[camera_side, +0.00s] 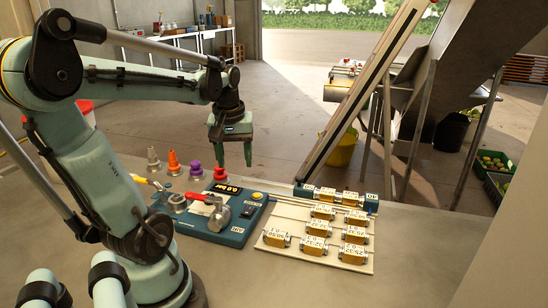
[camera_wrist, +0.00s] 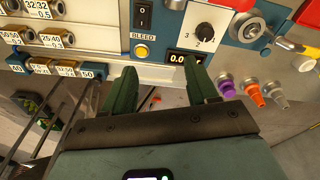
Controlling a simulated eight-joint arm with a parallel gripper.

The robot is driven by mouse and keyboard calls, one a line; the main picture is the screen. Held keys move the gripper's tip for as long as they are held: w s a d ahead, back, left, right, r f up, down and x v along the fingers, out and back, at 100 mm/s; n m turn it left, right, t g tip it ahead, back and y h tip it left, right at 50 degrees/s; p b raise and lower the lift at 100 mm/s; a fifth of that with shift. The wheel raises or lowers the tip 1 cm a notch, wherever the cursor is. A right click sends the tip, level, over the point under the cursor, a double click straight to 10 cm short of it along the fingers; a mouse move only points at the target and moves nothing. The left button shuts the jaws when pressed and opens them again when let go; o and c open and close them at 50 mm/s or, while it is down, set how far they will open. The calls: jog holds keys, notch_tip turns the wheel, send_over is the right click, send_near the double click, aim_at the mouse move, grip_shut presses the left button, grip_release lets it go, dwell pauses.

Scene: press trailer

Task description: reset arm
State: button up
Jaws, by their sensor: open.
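My gripper (camera_side: 231,157) is green with two parallel fingers. It hangs from the arm above the far edge of a blue control panel (camera_side: 228,222) and points down. In the wrist view the two fingers of my gripper (camera_wrist: 163,82) stand apart with nothing between them. The panel also shows there, with a yellow BLEED button (camera_wrist: 142,51), a black rocker switch (camera_wrist: 144,17), a numbered dial (camera_wrist: 203,30) and a small lit display (camera_wrist: 183,58). My gripper appears clear of the panel, though the exact gap is hard to judge.
A pale tray (camera_side: 300,262) holding several labelled brass blocks (camera_side: 322,212) lies right of the panel. Red, purple, orange and grey cone-shaped fittings (camera_side: 195,168) stand behind it. A red-handled valve (camera_side: 217,212) sits on the panel. A slanted metal beam (camera_side: 358,95) rises behind the bench.

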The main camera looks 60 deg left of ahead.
jog(key=w+d+m+t, duration=0.3)
jog(key=d+m, duration=0.3)
jog(key=d, duration=0.4)
jog(key=w+d+f+m+t+h, duration=0.1)
jog(key=w+d+m+t, duration=0.2)
jog(key=d+m, duration=0.3)
jog(key=d, duration=0.4)
jog(key=shift+w+d+f+m, duration=0.2)
jog(key=shift+d+m, duration=0.1)
jog(key=shift+m, duration=0.1)
